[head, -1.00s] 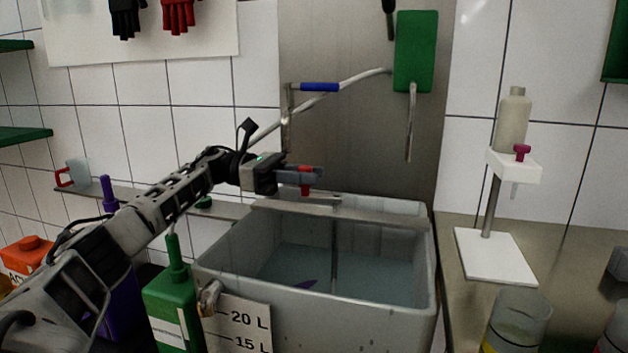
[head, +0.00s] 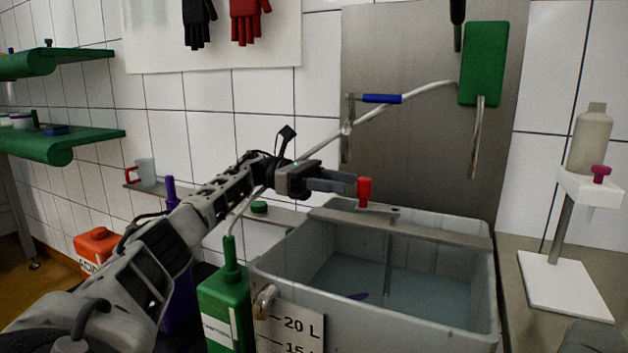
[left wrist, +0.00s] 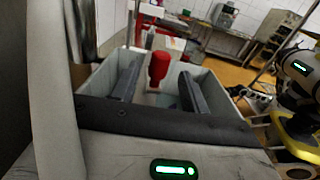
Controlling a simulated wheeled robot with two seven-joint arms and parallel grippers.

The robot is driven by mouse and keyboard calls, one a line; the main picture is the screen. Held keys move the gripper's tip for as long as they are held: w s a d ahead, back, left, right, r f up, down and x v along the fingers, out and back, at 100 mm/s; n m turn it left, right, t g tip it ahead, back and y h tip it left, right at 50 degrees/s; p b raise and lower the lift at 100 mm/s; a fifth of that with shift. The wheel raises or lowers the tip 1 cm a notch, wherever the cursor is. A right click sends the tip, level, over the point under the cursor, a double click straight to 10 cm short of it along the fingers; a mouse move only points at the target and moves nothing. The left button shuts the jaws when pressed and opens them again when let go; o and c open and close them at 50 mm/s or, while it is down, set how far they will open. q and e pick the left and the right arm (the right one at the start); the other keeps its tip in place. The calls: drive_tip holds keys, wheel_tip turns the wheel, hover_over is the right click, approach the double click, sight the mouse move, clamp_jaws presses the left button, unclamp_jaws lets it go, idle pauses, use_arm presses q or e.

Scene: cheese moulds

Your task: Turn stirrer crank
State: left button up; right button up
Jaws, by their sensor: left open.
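The stirrer crank's red handle (head: 365,191) stands upright on a short metal arm above the crossbar (head: 440,225) of a grey vat. A thin shaft (head: 388,262) runs from the bar down into the vat's liquid. My left gripper (head: 345,181) is open at the handle's left, its fingers pointing at it. In the left wrist view the red handle (left wrist: 159,68) shows in the gap between the two dark fingers, and neither finger is seen pressing it. I cannot tell how deep it is between the fingertips.
The vat (head: 375,320) holds bluish liquid. A green bottle (head: 225,305) stands close at its left, under my arm. A white stand (head: 565,285) is on the right counter.

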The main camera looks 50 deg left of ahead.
use_arm(q)
drive_tip(key=v, duration=0.5)
drive_tip(key=shift+w+r, duration=0.1)
drive_tip(key=shift+v, duration=0.9)
